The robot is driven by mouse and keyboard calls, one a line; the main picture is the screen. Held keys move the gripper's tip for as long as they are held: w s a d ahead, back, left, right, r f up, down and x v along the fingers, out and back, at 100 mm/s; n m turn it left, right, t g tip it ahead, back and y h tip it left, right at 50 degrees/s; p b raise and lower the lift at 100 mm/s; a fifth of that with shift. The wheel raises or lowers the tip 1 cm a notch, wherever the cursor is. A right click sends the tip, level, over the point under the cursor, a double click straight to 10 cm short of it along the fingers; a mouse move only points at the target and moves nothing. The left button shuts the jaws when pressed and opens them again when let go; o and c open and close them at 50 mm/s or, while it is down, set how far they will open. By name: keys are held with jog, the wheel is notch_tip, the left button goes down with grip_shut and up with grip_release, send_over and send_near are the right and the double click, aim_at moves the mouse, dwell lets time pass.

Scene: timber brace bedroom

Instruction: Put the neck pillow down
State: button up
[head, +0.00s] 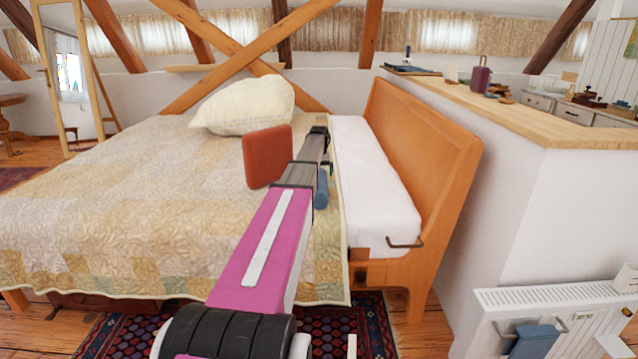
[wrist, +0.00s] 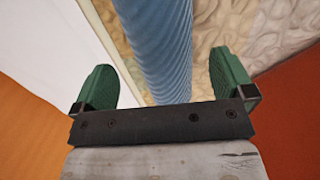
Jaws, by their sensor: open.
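A blue ribbed roll, which I take as the neck pillow (wrist: 158,45), runs lengthwise between my fingers in the wrist view, with a visible gap to each green finger. In the head view part of the neck pillow (head: 320,190) shows just right of my arm, over the quilt's right edge; my arm hides the rest. My gripper (wrist: 163,80) is open around it, and its near end is hidden behind the gripper's dark bar. In the head view my gripper (head: 318,140) is over the bed's right side. Whether the pillow lies fully on the quilt (head: 150,190) is unclear.
A rust-red cushion (head: 267,157) stands close left of my gripper; a rust-red surface (wrist: 290,100) fills the wrist view's right side. A cream pillow (head: 245,105) lies farther back. White bedding (head: 370,180) and a wooden bed panel (head: 425,140) are right. The quilt's left is clear.

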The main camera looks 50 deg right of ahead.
aim_at(319, 179)
jog(key=shift+r, duration=2.55)
